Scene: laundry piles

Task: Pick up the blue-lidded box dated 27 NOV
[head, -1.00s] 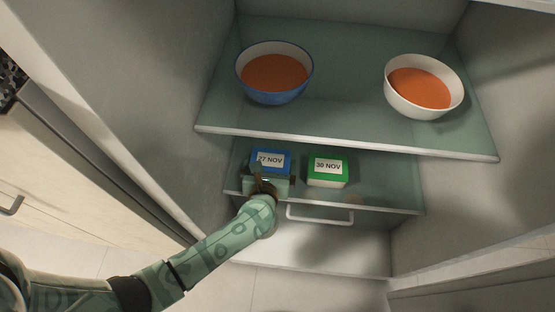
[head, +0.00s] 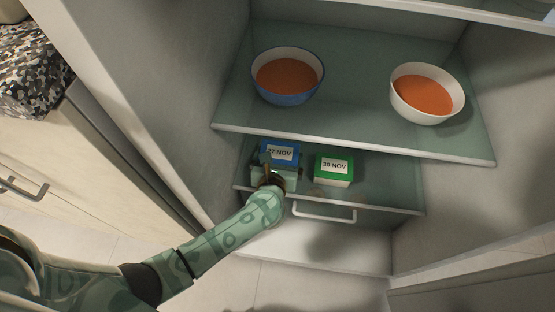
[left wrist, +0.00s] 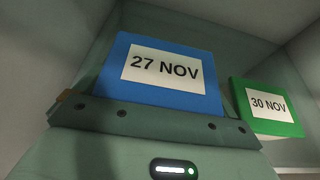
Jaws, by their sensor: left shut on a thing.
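The blue-lidded box (head: 280,150) with a white label reading 27 NOV stands on the lower glass shelf, at the left. In the left wrist view the blue-lidded box (left wrist: 166,74) fills the middle, right beyond the gripper's body. My left gripper (head: 272,176) is at the front of the box and shut on it; its fingers are largely hidden in both views. I cannot tell whether the box is clear of the shelf. My right gripper is not in view.
A green-lidded box (head: 334,168) dated 30 NOV stands close to the right, also in the left wrist view (left wrist: 266,106). The upper shelf (head: 350,144) above holds a blue bowl (head: 288,98) and a white bowl (head: 405,104). A drawer with a white handle (head: 324,213) is below.

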